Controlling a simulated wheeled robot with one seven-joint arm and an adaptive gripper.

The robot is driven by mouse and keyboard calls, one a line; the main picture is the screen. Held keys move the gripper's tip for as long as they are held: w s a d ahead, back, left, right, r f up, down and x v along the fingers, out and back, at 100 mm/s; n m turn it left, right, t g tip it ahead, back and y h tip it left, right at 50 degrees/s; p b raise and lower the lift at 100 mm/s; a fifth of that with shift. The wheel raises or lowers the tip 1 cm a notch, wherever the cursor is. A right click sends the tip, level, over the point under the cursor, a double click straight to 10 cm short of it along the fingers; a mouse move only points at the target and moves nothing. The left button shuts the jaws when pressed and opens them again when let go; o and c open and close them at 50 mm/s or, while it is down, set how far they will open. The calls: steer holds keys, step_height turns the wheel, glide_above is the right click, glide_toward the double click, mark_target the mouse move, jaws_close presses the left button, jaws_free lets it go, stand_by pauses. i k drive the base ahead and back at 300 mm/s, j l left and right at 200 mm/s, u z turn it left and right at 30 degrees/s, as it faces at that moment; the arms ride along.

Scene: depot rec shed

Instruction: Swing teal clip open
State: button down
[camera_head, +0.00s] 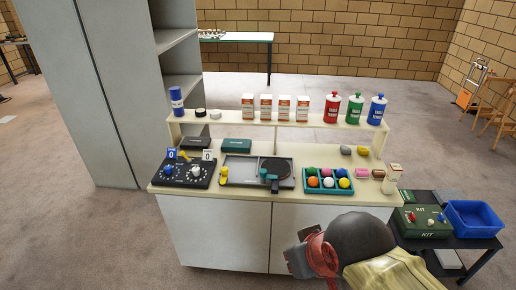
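A small teal piece, which looks like the teal clip (263,174), sits at the front of a grey tray (240,162) on the counter. It is beside a dark round paddle-like thing (276,166); whether the clip is open or closed is too small to tell. My gripper (299,261) is low in the picture, in front of the counter and apart from the clip. It is seen from behind, red and grey, and its fingertips are not clear. My arm hides part of the counter's front.
A teal ball box (331,191) stands right of the tray; a black knob panel (186,174) stands left. Bottles and cartons line the raised back shelf (310,122). A blue bin (473,217) and green kit box (421,220) stand on a low table at right.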

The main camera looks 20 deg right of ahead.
mark_target(263, 173)
steer(key=i+l+u, duration=0.2)
steer(key=i+l, duration=0.25)
steer(key=i, duration=0.25)
steer(key=i+l+u, duration=0.15)
steer(key=i+l, duration=0.4)
steer(key=i, duration=0.1)
